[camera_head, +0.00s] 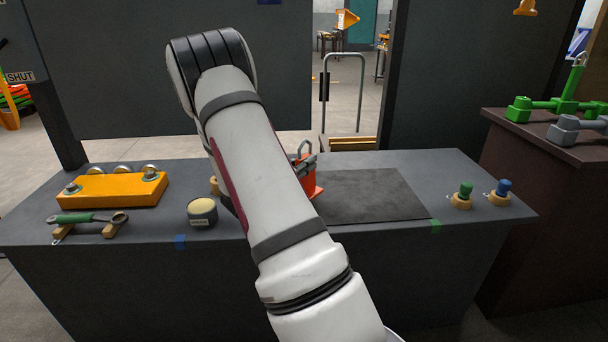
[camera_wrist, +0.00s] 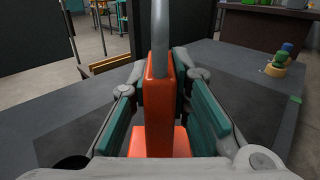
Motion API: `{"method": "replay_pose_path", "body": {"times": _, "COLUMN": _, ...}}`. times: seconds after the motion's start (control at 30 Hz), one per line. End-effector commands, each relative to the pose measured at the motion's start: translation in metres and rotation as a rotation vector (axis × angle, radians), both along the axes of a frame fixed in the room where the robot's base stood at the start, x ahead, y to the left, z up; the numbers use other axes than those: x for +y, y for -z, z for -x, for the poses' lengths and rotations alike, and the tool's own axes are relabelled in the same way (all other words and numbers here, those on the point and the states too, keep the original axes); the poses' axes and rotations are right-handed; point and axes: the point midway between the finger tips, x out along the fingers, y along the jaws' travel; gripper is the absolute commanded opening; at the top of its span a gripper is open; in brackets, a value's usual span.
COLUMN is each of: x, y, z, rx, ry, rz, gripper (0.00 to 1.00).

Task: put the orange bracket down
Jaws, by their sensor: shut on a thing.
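The orange bracket (camera_wrist: 157,105) stands upright between my gripper's teal-padded fingers in the wrist view, with a wider orange base below and a grey bar rising at its top. My gripper (camera_wrist: 159,88) is shut on it. In the head view my arm hides most of the gripper. Part of the bracket (camera_head: 318,190) shows just right of my arm, at the left edge of a dark mat (camera_head: 375,196) on the grey bench (camera_head: 225,238). I cannot tell whether its base touches the bench.
Left on the bench are an orange block (camera_head: 110,190), a green-handled wrench (camera_head: 85,218) on wooden rests and a round tin (camera_head: 202,212). A green knob (camera_head: 464,193) and a blue knob (camera_head: 503,190) stand right. Most of the mat is bare.

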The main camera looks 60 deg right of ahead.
Motion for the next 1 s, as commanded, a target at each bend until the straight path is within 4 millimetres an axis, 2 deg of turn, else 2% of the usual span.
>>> {"method": "replay_pose_path", "body": {"times": 0.17, "x": -0.008, "y": 0.0, "z": -0.008, "rx": -0.002, "ry": 0.002, "rz": 0.003, "gripper": 0.0}}
{"method": "replay_pose_path", "body": {"times": 0.4, "x": -0.008, "y": 0.035, "z": -0.007, "rx": 0.001, "ry": 0.003, "rz": 0.001, "gripper": 0.0}}
{"method": "replay_pose_path", "body": {"times": 0.8, "x": -0.007, "y": 0.038, "z": -0.007, "rx": 0.0, "ry": 0.001, "rz": 0.003, "gripper": 0.0}}
{"method": "replay_pose_path", "body": {"times": 0.83, "x": -0.007, "y": 0.039, "z": -0.007, "rx": 0.001, "ry": 0.001, "rz": 0.0, "gripper": 0.22}}
{"method": "replay_pose_path", "body": {"times": 0.9, "x": -0.007, "y": 0.039, "z": -0.007, "rx": 0.001, "ry": 0.001, "rz": 0.0, "gripper": 0.38}}
{"method": "replay_pose_path", "body": {"times": 1.0, "x": -0.007, "y": 0.038, "z": -0.007, "rx": 0.001, "ry": 0.001, "rz": 0.0, "gripper": 0.38}}
